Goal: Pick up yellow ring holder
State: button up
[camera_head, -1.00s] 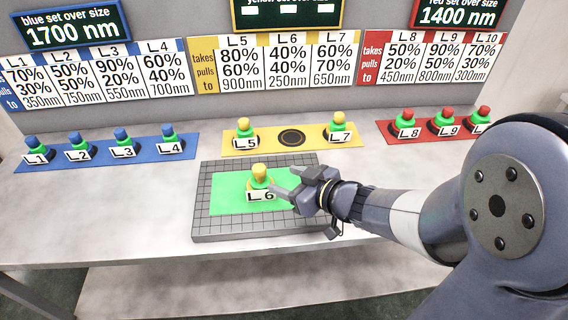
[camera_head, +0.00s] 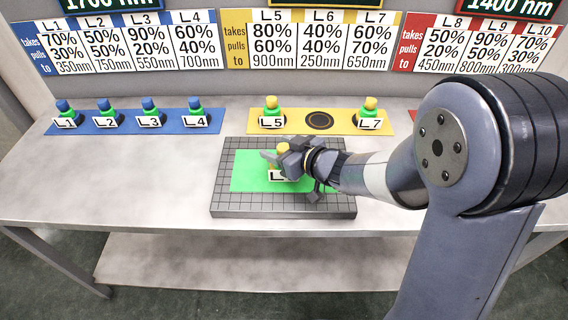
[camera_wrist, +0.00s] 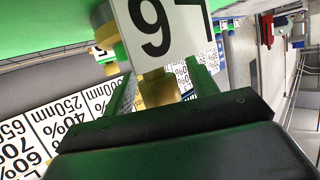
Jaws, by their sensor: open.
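The yellow ring holder L6, with a yellow knob (camera_head: 283,149) and a white label, stands on the green mat (camera_head: 248,178) of the dark gridded block. My gripper (camera_head: 276,160) is at the holder, its fingers open around or beside the knob and hiding much of it. In the wrist view the L6 label (camera_wrist: 165,28) is close at the top, and the yellow knob (camera_wrist: 160,88) shows between the open fingers (camera_wrist: 158,90). Whether the fingers touch the holder I cannot tell.
Yellow-knobbed holders L5 (camera_head: 271,112) and L7 (camera_head: 370,114) stand on the yellow strip (camera_head: 341,121) behind, with an empty dark round spot (camera_head: 319,121) between them. Blue holders stand on the blue strip (camera_head: 92,126) at left. The grey table (camera_head: 120,180) is clear at front left.

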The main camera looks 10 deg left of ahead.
grip_shut()
dwell(0.7)
